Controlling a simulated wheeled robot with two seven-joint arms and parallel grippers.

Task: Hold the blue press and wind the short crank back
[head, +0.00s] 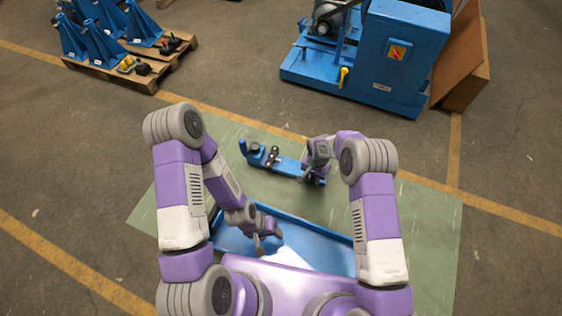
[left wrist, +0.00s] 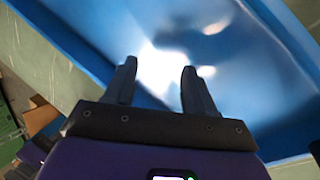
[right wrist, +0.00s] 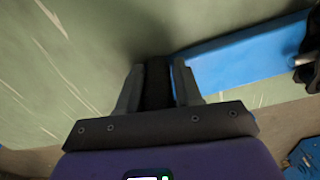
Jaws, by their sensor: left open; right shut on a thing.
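The blue press (head: 285,165) lies on the green mat as a long blue piece with dark parts; its blue bar (right wrist: 240,55) also shows in the right wrist view. My right gripper (head: 314,180) is at the press's right end. In the right wrist view my right gripper (right wrist: 158,78) is shut on a dark upright part (right wrist: 157,88) beside the end of the bar. I cannot tell whether that part is the press's body or the short crank. My left gripper (head: 258,248) is open and empty above the blue tray (head: 315,233); its spread fingers show in the left wrist view (left wrist: 157,75).
The green mat (head: 420,215) is clear to the right and left of the press. A large blue machine (head: 395,55) stands at the back right beside a brown board (head: 468,60). A pallet (head: 135,82) with blue stands is at the back left.

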